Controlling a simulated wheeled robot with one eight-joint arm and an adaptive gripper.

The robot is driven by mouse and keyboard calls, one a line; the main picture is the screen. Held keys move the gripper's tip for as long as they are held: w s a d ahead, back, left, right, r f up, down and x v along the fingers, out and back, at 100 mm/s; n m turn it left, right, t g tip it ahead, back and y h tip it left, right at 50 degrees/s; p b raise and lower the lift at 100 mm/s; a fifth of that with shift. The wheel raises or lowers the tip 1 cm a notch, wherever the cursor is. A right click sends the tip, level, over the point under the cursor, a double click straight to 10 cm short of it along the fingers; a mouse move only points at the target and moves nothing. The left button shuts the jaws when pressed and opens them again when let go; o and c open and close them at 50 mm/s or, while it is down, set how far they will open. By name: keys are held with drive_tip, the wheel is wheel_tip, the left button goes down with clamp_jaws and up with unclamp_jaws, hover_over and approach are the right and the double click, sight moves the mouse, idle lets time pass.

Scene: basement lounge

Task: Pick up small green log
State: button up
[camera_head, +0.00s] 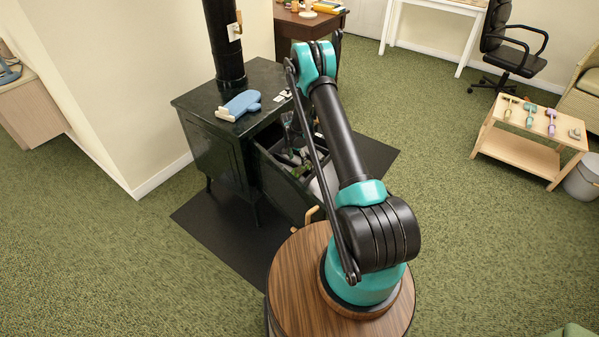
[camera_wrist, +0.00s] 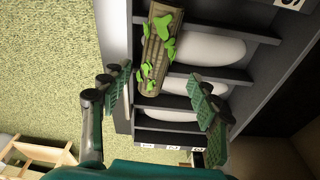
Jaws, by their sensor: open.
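The small log (camera_wrist: 155,58), brown with bright green leaf shapes, shows at the top of the wrist view. It lies across the dark dividers of an open drawer (camera_wrist: 259,36), close to the drawer's side wall. My gripper (camera_wrist: 161,97) is open, with one green-padded finger on each side of the picture. The log's near end lies ahead of the gap between the fingers, and nothing is held. In the head view the gripper (camera_head: 294,132) is over the open drawer (camera_head: 272,172) of the dark green stove. I cannot clearly pick out the log there.
White rounded objects (camera_wrist: 205,48) lie in the drawer's compartments beside the log. A blue oven mitt (camera_head: 241,104) lies on the stove top (camera_head: 192,97), near the black stove pipe (camera_head: 226,45). A low wooden table (camera_head: 522,149) with small items stands at right. Green carpet is open at left.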

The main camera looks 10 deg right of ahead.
sight(299, 168)
drive_tip(key=shift+d+f, duration=0.25)
drive_tip(key=shift+f, duration=1.5)
drive_tip(key=shift+d+f, duration=0.2)
drive_tip(key=shift+f, duration=1.5)
drive_tip(key=c, duration=1.4)
